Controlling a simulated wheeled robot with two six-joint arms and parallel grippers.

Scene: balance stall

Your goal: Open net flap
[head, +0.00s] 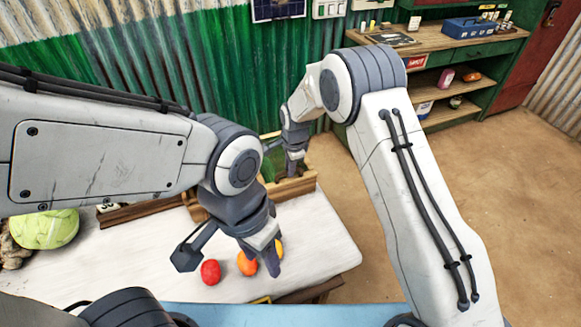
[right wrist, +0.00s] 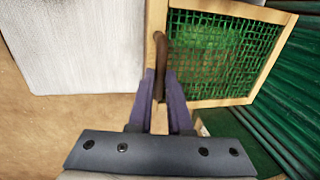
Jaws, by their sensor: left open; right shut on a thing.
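The net flap is a pale wooden frame with green mesh (right wrist: 215,55), seen in the right wrist view. It also shows in the head view as a green panel (head: 272,160) behind my arms, partly covered. A dark curved handle (right wrist: 160,60) sits on the frame's near side bar. My right gripper (right wrist: 160,88) is shut on this handle, with a finger on either side; it also shows in the head view (head: 293,167). My left gripper (head: 266,260) is open and points down over the white tabletop, close to the fruit. Its fingertips partly hide what lies behind.
A red fruit (head: 210,272) and an orange one (head: 247,263) lie on the white table (head: 325,235), with a yellow one partly hidden. A wooden crate (head: 295,187) stands at the table's back. A cabbage (head: 45,230) is at left. Green shelves (head: 460,75) stand back right.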

